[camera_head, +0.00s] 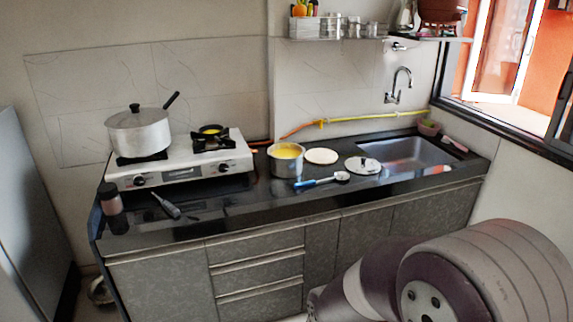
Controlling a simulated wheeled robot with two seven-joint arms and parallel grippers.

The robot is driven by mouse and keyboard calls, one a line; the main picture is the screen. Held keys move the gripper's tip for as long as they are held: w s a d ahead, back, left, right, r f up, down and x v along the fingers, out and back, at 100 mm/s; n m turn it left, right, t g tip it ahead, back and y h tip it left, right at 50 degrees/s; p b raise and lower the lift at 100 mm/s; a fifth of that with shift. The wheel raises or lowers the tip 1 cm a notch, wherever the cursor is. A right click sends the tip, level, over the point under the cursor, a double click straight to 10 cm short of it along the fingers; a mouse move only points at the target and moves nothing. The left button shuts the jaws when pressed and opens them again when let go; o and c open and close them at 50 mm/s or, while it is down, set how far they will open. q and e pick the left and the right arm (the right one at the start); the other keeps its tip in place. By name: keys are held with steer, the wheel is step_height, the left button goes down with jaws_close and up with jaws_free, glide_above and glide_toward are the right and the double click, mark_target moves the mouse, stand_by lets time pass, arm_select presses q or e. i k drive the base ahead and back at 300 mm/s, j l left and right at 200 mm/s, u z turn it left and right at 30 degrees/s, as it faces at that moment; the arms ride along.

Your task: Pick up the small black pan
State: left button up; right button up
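A small dark round thing with a yellow middle (210,130) sits over the right burner of the white stove (190,177). It looks like a small black pan, but it is too small to tell surely, and I cannot make out a handle. A large silver pot with a lid (140,136) and a long dark handle stands over the left burner. Neither of my grippers is in view. A large grey arm link of mine fills the lower right corner.
A pot with yellow contents (286,160), a round pale disc (321,156), a lid (363,165) and a blue-handled utensil (321,181) lie right of the stove. A sink (408,158) is beyond. A jar (110,198) and dark tool (167,206) are near the counter's front.

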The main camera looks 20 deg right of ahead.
mark_target(209, 131)
steer(key=i+j, duration=0.1)
steer(key=i, duration=0.7)
steer(key=i+j, duration=0.1)
steer(key=i, duration=0.65)
steer(key=i+j, duration=0.1)
steer(key=i, duration=0.7)
steer(key=z, duration=0.05)
